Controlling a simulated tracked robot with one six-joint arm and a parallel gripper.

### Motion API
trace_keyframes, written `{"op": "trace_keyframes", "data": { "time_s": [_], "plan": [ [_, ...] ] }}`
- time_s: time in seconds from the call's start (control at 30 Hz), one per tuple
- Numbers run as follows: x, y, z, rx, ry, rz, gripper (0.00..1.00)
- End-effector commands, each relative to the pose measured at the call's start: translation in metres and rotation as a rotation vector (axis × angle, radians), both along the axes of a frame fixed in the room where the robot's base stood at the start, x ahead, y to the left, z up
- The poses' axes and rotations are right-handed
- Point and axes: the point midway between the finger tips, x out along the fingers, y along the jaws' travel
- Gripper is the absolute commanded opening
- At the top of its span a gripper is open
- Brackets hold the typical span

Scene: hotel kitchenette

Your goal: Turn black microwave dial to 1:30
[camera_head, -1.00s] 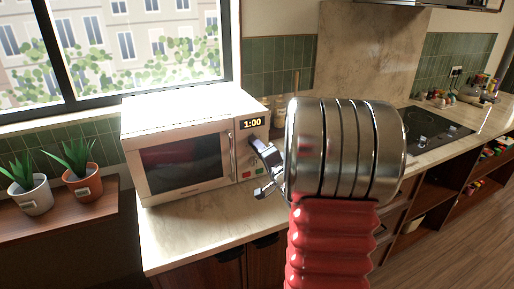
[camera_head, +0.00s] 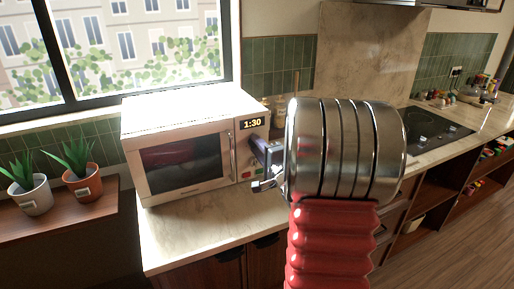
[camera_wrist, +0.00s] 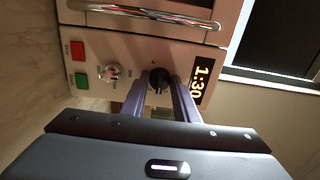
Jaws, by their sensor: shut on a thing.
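The white microwave (camera_head: 180,110) stands on the counter, its door shut. Its display (camera_head: 252,123) reads 1:30, and the same reading shows sideways in the wrist view (camera_wrist: 202,85). The black dial (camera_wrist: 158,81) is on the control panel beside the display. My gripper (camera_wrist: 164,88) is at the panel with its fingers shut on the black dial. In the head view my gripper (camera_head: 262,160) reaches the panel from the right, and the dial is hidden behind it.
A silver knob (camera_wrist: 109,72) and red and green buttons (camera_wrist: 79,64) sit near the black dial. The door handle (camera_head: 233,153) runs close to the panel. Potted plants (camera_head: 30,192) stand at the left. The counter front (camera_head: 200,222) is clear.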

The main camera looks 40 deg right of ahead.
Motion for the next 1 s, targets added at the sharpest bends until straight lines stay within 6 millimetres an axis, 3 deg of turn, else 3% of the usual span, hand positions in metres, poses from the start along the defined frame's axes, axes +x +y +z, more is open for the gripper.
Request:
{"op": "trace_keyframes", "data": {
  "time_s": [0.03, 0.07, 0.3, 0.67, 1.0],
  "plan": [
    [-0.001, -0.001, -0.004, 0.005, 0.008, -0.004, 0.05],
    [-0.001, -0.001, -0.004, 0.005, 0.008, -0.004, 0.29],
    [-0.001, -0.001, -0.003, 0.002, 0.005, -0.003, 0.46],
    [-0.004, 0.0, -0.001, 0.001, 0.003, -0.003, 0.46],
    [-0.046, 0.012, -0.001, 0.001, 0.002, -0.004, 0.46]
  ]
}}
